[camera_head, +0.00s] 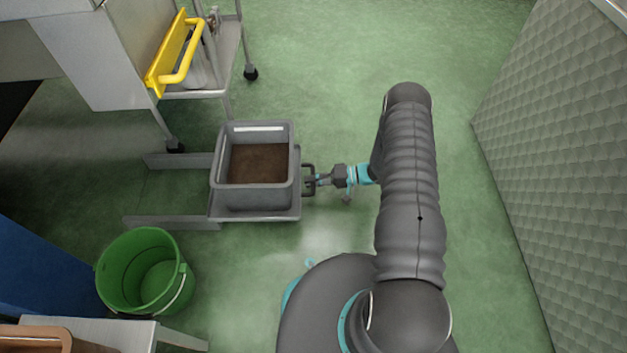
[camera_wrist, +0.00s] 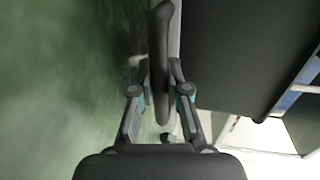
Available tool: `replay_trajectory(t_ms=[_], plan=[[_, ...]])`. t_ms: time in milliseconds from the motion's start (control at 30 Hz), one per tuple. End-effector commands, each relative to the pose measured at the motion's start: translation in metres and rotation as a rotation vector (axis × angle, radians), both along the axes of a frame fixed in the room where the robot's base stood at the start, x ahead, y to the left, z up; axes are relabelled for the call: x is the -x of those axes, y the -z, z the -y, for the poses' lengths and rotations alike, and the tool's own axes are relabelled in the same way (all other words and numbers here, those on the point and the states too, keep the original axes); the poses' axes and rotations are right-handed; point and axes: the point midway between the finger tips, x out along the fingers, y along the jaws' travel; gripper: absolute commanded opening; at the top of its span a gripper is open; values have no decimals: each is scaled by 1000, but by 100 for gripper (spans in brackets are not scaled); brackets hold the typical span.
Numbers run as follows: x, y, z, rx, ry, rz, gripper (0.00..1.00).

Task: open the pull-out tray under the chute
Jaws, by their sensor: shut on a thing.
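The pull-out tray (camera_head: 254,214) is a low grey metal tray on rails near the floor, and it stands out to the right from between its two side rails. A grey bin (camera_head: 254,200) with brown material in it sits on the tray. A dark handle (camera_head: 308,180) is on the tray's right side. My gripper (camera_head: 315,181) is at this handle, shut on it. In the wrist view the dark handle bar (camera_wrist: 161,70) stands between the two fingers (camera_wrist: 160,112). The chute cannot be made out for certain.
A green bucket (camera_head: 146,272) stands on the floor in front of the rails (camera_head: 165,222). A metal cart (camera_head: 222,60) and a yellow handle (camera_head: 178,55) are at the upper left. A quilted grey wall (camera_head: 560,150) is at the right.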

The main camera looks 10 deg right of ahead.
Motion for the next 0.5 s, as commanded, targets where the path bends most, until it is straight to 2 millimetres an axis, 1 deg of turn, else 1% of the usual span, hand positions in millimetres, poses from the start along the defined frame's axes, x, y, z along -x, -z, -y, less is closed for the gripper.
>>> replay_trajectory(t_ms=[267,300,400,500], plan=[[2,1,1,1,-2,-2,0],[1,1,1,1,-1,-2,20],[1,1,1,1,0,-2,41],[1,1,1,1,1,-2,41]])
